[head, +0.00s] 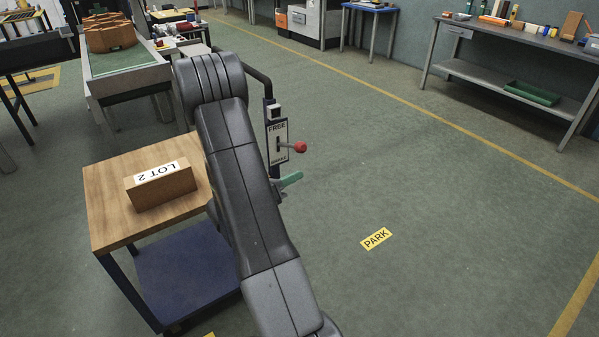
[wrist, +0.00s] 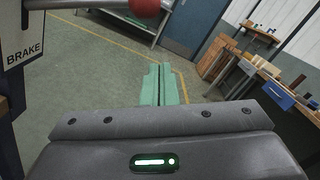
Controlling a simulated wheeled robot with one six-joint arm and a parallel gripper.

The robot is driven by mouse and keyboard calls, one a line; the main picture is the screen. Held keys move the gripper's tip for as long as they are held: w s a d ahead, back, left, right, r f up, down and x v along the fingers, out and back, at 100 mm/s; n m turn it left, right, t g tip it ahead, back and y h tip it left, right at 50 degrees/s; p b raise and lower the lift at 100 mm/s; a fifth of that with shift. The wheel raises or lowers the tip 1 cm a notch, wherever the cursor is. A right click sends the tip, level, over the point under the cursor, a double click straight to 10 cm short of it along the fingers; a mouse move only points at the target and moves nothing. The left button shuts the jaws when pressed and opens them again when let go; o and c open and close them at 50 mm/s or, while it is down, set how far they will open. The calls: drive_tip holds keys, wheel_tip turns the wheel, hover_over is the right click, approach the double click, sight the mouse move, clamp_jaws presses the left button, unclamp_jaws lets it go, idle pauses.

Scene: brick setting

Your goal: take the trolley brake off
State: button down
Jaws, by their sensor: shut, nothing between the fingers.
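The trolley (head: 103,210) has a wooden top and a dark blue lower shelf. On its upright is a white plate (head: 277,129) marked FREE at the top, with a BRAKE label (wrist: 24,50) at the bottom, read in the wrist view. A lever with a red knob (head: 300,147) sticks out to the right from the plate's slot; its exact setting is hard to tell. The knob (wrist: 146,6) also shows at the top of the wrist view. My gripper (head: 297,178), with green fingers (wrist: 160,84), is shut and empty just below the knob, apart from it.
A box marked LOT 2 (head: 160,187) stands on the trolley top. A yellow PARK sign (head: 376,239) is on the open floor to the right. A workbench (head: 515,42) stands at the back right. A green-topped table (head: 125,58) is behind the trolley.

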drive_tip(key=v, duration=0.8)
drive_tip(key=shift+a, duration=0.2)
drive_tip(key=shift+d+f, duration=0.1)
drive_tip(key=w+d+f+m+b, duration=0.2)
drive_tip(key=w+d+m+b, duration=0.2)
drive_tip(key=w+d, duration=0.3)
drive_tip(key=shift+w+f+b, duration=0.4)
drive_tip(key=shift+w+b, duration=0.2)
drive_tip(key=shift+b, duration=0.1)
drive_tip(key=shift+d+r, duration=0.1)
idle(0.4)
